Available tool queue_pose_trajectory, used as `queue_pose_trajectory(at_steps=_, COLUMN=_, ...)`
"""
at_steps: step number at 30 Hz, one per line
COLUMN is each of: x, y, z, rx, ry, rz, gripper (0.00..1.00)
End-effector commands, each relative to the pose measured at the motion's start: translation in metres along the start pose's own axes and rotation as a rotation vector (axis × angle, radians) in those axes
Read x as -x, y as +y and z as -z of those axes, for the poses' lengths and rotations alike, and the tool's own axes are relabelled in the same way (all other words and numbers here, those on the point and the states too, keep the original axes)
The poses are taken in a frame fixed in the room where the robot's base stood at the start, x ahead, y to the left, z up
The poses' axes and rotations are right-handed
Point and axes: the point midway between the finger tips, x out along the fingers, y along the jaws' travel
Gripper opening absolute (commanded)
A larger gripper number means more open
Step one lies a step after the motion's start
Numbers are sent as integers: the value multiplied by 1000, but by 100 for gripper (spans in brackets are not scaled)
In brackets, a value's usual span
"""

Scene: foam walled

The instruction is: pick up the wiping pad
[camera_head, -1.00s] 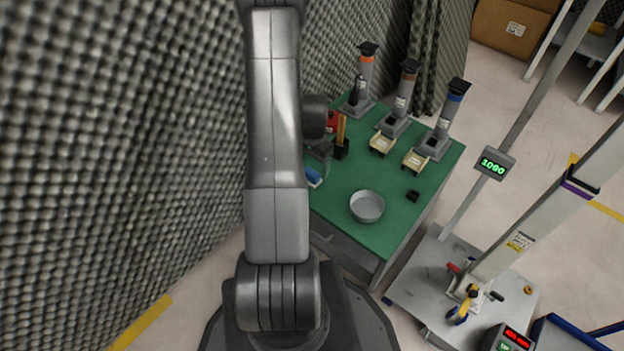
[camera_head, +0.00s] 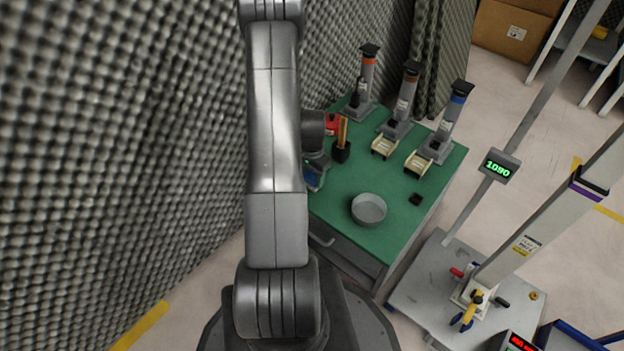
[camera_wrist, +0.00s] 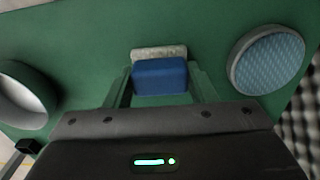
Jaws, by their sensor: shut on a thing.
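The wiping pad (camera_wrist: 160,77) is a blue block with a pale, speckled layer along its far side. In the wrist view it sits between the two fingers of my gripper (camera_wrist: 160,84), which are shut on its sides. In the head view my gripper (camera_head: 313,168) is at the left edge of the green table, with a bit of blue showing at it. My arm hides part of that area. I cannot tell whether the pad touches the table or is just above it.
A round grey pan (camera_head: 369,210) stands on the green table (camera_head: 335,220). A round dish with a blue textured face (camera_wrist: 268,62) is right of the pad in the wrist view. Several dispensers stand at the back. A foam wall (camera_head: 120,150) rises close on the left.

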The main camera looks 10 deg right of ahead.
Motion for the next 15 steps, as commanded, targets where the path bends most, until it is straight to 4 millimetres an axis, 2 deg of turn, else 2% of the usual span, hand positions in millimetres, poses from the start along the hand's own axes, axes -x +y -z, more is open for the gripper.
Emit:
queue_pose_trajectory(at_steps=5, x=8, y=0, z=0, rx=0, ry=1, rz=1, gripper=28)
queue_pose_trajectory(at_steps=15, x=74, y=-1, z=1, rx=0, ry=3, rz=3, gripper=28)
